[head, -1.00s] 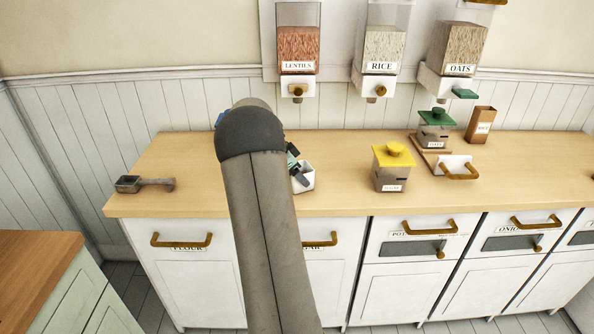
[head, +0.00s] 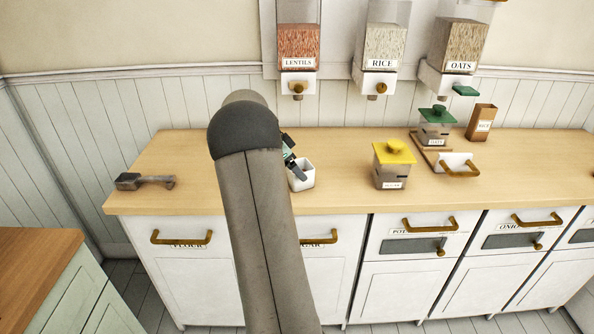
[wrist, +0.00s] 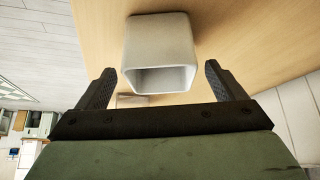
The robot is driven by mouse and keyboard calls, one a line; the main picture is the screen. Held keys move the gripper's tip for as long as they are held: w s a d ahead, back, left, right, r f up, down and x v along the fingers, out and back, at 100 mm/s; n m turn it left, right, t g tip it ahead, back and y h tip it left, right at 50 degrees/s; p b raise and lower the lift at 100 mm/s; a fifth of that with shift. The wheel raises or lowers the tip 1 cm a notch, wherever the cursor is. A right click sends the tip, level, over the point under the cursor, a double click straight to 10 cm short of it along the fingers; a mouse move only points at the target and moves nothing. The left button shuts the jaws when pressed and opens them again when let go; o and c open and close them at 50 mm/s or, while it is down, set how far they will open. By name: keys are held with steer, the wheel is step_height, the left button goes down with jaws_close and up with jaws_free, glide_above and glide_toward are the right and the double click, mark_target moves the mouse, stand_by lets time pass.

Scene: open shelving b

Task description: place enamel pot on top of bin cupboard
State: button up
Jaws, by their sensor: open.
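A small white, square, open-topped pot (head: 303,177), which I take for the enamel pot, stands on the wooden top (head: 345,190) of the bin cupboard (head: 330,265). It also shows in the wrist view (wrist: 160,38), with its opening towards my gripper. My gripper (wrist: 158,74) is open, its fingers on either side of the pot's near rim with gaps between. In the head view my gripper (head: 293,166) is beside the pot's left rim, partly hidden behind my arm. Whether a finger touches the pot cannot be told.
A yellow-lidded canister (head: 393,167), a green-lidded canister (head: 435,127), a white handled container (head: 455,162) and a brown box (head: 481,123) stand to the right. A grey scoop (head: 143,182) lies left. Dispensers (head: 381,50) hang above. The top between pot and yellow-lidded canister is clear.

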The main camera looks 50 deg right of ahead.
steer(key=v, duration=0.9)
steer(key=a+n+t+y, duration=0.2)
steer(key=a+n, duration=0.5)
steer(key=a, duration=0.9)
steer(key=s+a+f+n+y, duration=0.2)
steer(key=s+a+f+n, duration=0.2)
steer(key=s+a+n, duration=0.4)
steer(key=s+a+f+n+t+y, duration=0.1)
steer(key=s+a+f+n, duration=0.3)
steer(key=a, duration=1.6)
steer(key=s+n+y, duration=0.1)
steer(key=s+n, duration=0.3)
steer(key=s, duration=0.4)
steer(key=shift+s+n+b, duration=0.35)
steer(key=shift+n, duration=0.05)
steer(key=shift+r, duration=0.1)
